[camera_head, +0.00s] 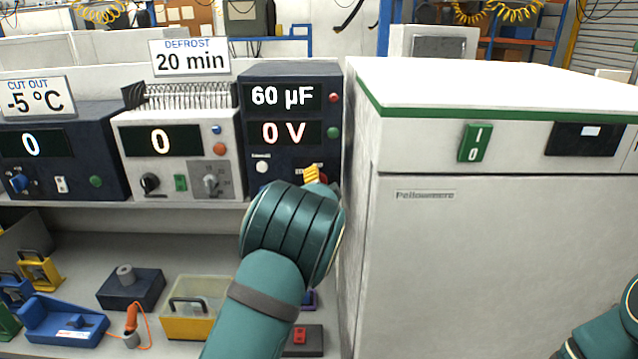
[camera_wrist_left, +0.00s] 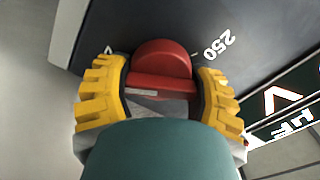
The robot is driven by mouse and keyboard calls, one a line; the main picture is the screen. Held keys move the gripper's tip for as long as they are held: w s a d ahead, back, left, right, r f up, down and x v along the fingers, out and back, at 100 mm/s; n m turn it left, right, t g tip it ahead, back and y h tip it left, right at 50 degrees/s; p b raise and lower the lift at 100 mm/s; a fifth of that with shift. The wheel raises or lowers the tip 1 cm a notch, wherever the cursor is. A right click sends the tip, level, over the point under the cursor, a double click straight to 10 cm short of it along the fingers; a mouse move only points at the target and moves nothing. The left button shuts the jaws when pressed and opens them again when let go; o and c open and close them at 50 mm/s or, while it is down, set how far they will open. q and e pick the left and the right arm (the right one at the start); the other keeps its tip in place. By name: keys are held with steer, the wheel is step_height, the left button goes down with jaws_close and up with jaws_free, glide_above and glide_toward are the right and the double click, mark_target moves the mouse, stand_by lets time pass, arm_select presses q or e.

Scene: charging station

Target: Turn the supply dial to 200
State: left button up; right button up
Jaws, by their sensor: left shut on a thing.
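The red dial (camera_wrist_left: 160,70) sits on the dark panel face in the left wrist view, with the scale mark "250" (camera_wrist_left: 212,46) beside it. My left gripper (camera_wrist_left: 160,92) is shut on the dial, one yellow finger on each side. Part of another mark shows at the left, too cut off to read. In the head view the left gripper (camera_head: 314,175) is at the lower right of the dark supply unit (camera_head: 290,150), and my wrist hides most of the dial. The unit's displays read 60 µF (camera_head: 283,96) and 0 V (camera_head: 284,132). The right gripper is out of view.
A white unit (camera_head: 226,135) with knobs and a dark unit (camera_head: 92,150) stand to the left, both reading 0. A white cabinet (camera_head: 480,270) with a green switch (camera_head: 474,143) stands close on the right. The lower shelf (camera_head: 170,250) holds several tools and boxes.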

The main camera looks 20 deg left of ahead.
arm_select(q)
steer(key=shift+f, duration=0.2)
steer(key=o, duration=1.1)
steer(key=shift+o, duration=0.3)
steer(key=shift+r, duration=0.15)
steer(key=v, duration=1.2)
